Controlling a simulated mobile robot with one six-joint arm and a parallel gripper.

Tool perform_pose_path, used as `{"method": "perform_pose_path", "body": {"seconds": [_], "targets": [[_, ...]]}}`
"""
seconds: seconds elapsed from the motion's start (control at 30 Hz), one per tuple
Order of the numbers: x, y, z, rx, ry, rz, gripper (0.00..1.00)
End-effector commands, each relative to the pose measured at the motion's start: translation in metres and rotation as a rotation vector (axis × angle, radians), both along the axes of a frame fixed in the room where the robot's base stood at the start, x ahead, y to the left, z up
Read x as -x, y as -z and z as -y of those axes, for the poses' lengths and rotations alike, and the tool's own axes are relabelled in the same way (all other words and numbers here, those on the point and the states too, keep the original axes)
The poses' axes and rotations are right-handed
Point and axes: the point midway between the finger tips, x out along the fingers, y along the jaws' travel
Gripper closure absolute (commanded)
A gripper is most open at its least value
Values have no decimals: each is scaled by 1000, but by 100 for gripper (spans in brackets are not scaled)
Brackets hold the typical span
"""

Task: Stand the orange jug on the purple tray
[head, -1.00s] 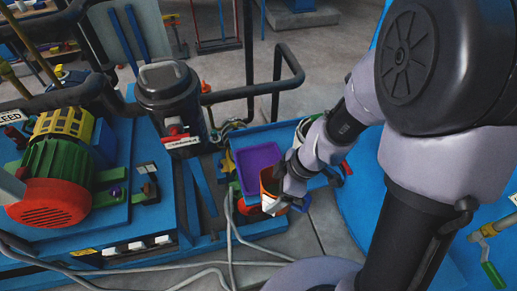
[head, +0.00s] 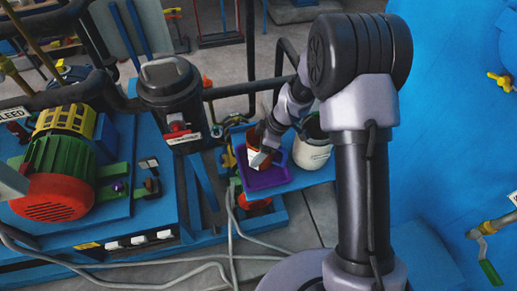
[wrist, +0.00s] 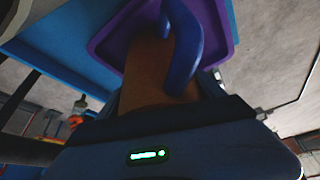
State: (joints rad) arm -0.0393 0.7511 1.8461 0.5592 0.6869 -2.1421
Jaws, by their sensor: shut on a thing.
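The orange jug (head: 254,150) is in my gripper (head: 262,158), over the purple tray (head: 278,178) in the head view. In the wrist view the jug's body (wrist: 148,75) looks brownish in shadow, with a curved blue handle (wrist: 184,50) on it. The tray's rim (wrist: 104,42) shows behind the jug there. My gripper is shut on the jug; its fingertips are mostly hidden. I cannot tell whether the jug's base touches the tray.
A white pot (head: 312,155) stands close to the right of the tray on the blue bench (head: 322,175). A dark cylindrical unit (head: 172,95) rises at the left. A dark pipe rail (head: 235,91) runs behind. Grey hoses lie on the floor in front.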

Motion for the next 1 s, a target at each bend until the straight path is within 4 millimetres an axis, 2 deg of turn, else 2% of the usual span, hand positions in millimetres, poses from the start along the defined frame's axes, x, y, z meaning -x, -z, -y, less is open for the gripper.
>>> {"method": "perform_pose_path", "body": {"seconds": [0.23,0.27,0.33,0.6,0.7,0.77,1.0], "targets": [[0,3,0,-1,1,1,85],[0,2,0,-1,1,0,17],[0,1,0,0,1,0,4],[0,1,0,0,1,0,1],[0,-5,0,0,0,-1,1],[0,-15,4,-1,2,3,1],[4,-79,31,0,2,3,1]]}}
